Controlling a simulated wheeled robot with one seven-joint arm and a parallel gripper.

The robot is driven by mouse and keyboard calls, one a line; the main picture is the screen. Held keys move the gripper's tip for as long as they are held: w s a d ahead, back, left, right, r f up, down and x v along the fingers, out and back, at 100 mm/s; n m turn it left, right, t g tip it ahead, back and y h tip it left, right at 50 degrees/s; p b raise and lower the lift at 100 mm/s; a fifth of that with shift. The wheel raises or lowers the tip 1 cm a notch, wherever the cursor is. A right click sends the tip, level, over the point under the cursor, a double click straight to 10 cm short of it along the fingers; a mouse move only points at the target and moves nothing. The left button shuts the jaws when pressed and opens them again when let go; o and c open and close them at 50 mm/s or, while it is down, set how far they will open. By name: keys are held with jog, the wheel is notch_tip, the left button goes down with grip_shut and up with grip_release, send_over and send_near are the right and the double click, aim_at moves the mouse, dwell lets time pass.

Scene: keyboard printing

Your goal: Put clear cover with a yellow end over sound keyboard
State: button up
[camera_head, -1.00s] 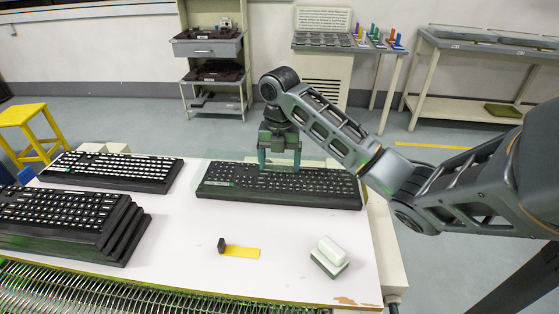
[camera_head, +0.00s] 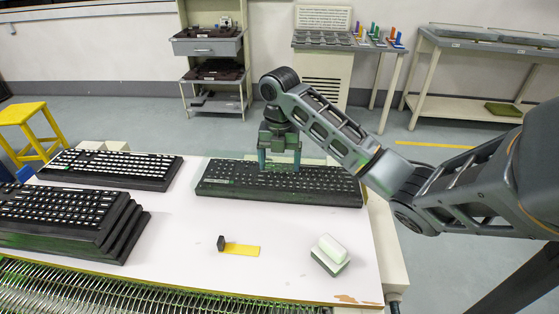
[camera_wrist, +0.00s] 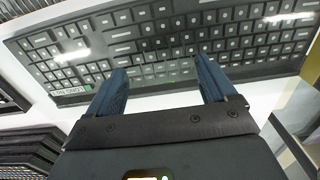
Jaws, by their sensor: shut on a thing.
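A black keyboard (camera_head: 225,182) lies at the back right of the white table, and it fills the upper wrist view (camera_wrist: 50,62). My gripper (camera_head: 279,168) points down over its middle. In the wrist view its two blue fingers (camera_wrist: 162,68) stand apart, over the near side of the keys. It is shut on the clear cover, whose faint pane (camera_head: 318,159) shows along the far side of the keyboard. Glare on the clear sheet (camera_wrist: 72,55) shows over the keys. I cannot make out all its edges, nor whether it touches the keyboard. I cannot make out its yellow end for sure.
Another black keyboard (camera_head: 112,170) lies at the back left, and a stack of keyboards (camera_head: 100,235) stands in front of it. A yellow strip with a black block (camera_head: 240,250) and a white-and-green block (camera_head: 330,254) lie near the front. The table's middle (camera_head: 190,215) is bare.

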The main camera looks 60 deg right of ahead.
jog(key=shift+f+b, duration=0.65)
jog(key=shift+f, duration=0.15)
dwell(0.7)
jog(key=o, duration=1)
jog(key=shift+r, duration=0.1)
jog(key=shift+r+p, duration=3.15)
jog(key=shift+r, duration=0.35)
jog(key=shift+f, duration=0.1)
